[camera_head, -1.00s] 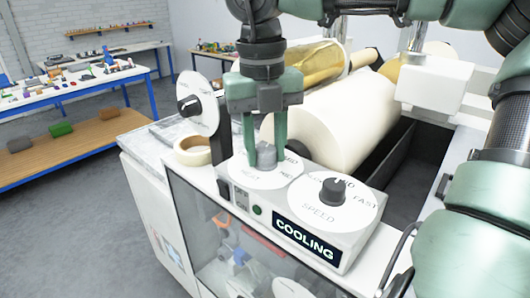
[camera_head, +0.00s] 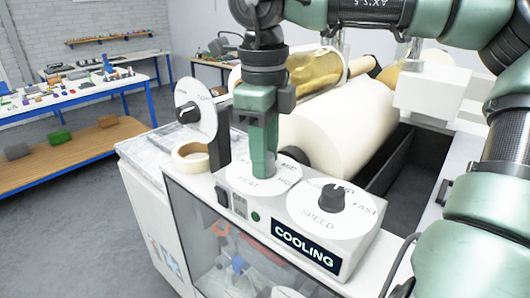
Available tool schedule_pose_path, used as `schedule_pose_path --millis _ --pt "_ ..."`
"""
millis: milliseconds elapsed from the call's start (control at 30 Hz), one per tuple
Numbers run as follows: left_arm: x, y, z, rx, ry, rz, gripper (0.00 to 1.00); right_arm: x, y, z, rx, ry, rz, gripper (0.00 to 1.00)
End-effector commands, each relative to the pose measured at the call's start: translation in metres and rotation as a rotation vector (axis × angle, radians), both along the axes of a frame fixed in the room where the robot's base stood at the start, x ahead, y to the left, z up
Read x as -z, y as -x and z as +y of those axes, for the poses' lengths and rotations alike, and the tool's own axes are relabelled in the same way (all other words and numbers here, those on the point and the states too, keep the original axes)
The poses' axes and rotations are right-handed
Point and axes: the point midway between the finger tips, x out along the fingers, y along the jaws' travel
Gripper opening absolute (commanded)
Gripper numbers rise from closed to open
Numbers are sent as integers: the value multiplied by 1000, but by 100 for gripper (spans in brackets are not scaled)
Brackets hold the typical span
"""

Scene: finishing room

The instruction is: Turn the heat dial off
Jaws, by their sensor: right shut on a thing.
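The heat dial (camera_head: 250,184) is a white disc marked HEAT on the left of the machine's control box. My right gripper (camera_head: 266,164) points straight down over its middle, seen edge-on with one finger in front. It is shut on the heat dial's knob, which the finger hides. The pointer's setting cannot be read. A lit panel (camera_head: 305,247) on the box's front reads COOLING. My left gripper is out of view.
The speed dial (camera_head: 331,222), with a dark knob, sits just right of the heat dial. A side dial (camera_head: 188,113) and a tape roll (camera_head: 191,157) stand to the left. A large cream roll (camera_head: 340,125) and a gold roll (camera_head: 310,75) lie behind.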

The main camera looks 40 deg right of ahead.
Motion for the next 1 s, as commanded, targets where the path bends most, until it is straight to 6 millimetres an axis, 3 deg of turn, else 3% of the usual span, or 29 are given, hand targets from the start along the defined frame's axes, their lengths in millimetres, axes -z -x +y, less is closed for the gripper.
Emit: schedule_pose_path --millis 400,1000 --pt "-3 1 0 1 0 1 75 -1 -1 0 -225 1 -4 0" --pt "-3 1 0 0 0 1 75 -1 -1 0 -271 1 -3 0"
